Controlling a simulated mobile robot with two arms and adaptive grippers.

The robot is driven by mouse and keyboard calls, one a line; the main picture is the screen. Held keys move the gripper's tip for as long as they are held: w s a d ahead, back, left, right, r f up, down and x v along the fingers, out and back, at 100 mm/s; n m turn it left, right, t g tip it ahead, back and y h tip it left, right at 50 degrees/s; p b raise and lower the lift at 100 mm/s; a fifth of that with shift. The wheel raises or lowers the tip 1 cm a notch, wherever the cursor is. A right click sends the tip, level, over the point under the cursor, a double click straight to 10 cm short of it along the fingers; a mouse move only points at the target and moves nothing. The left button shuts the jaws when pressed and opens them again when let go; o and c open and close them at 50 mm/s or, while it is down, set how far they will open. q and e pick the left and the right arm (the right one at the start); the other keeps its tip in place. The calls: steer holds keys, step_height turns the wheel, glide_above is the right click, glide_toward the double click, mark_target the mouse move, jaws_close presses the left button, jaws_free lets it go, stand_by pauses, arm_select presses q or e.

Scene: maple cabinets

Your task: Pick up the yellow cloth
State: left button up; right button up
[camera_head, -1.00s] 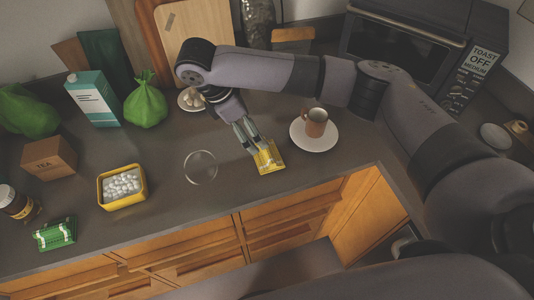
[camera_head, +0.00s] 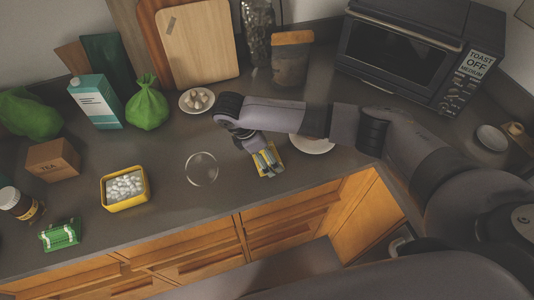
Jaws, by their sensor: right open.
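The yellow cloth (camera_head: 277,151) lies folded on the dark counter, near its front edge. My right gripper (camera_head: 268,170) is directly over the cloth, with its open fingers pointing down onto it. The fingers cover part of the cloth, and I cannot tell whether they touch it. My left gripper is not in view.
A white saucer (camera_head: 316,146) is close on the right, partly behind my arm; its cup is hidden. A clear glass dish (camera_head: 202,168) stands just left of the cloth. A yellow-rimmed tin (camera_head: 125,203) is farther left. The toaster oven (camera_head: 405,50) stands at the back right.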

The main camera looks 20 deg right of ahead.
steer(key=c, duration=1.1)
steer(key=shift+o, duration=0.2)
step_height(320, 180, up, 8)
steer(key=shift+w+r+b, duration=0.1)
steer(key=shift+r+b, duration=0.05)
steer(key=shift+b, duration=0.75)
step_height(320, 180, up, 12)
steer(key=p, duration=0.1)
steer(key=o, duration=0.6)
steer(key=shift+f, duration=0.2)
steer(key=c, duration=0.5)
